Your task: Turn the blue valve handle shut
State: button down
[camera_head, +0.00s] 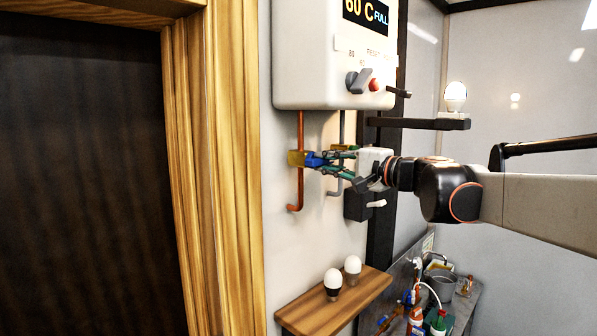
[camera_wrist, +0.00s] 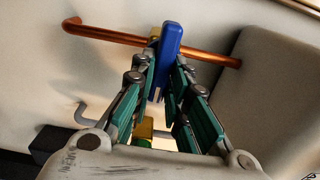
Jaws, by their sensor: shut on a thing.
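The blue valve handle (camera_wrist: 169,58) sits on a brass valve body on the copper pipe (camera_wrist: 110,35). In the wrist view the handle lies across the pipe, between the fingertips of my gripper (camera_wrist: 165,75). In the head view the handle (camera_head: 315,160) shows at the tip of my gripper (camera_head: 325,163), next to the brass valve body (camera_head: 296,158) on the vertical copper pipe (camera_head: 300,130). My gripper is shut on the handle. The fingers partly hide the handle and valve.
The white boiler (camera_head: 330,50) with a display and knob hangs just above. A grey pipe (camera_head: 341,125) runs beside the copper one. Below, a wooden shelf (camera_head: 318,312) holds two bulbs. A dark bracket (camera_head: 425,123) with a lit bulb stands right. A wooden door frame (camera_head: 232,170) is left.

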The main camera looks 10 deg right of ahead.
jog(key=shift+s, duration=0.1)
jog(key=c, duration=1.6)
grip_release()
jog(key=shift+o, duration=0.2)
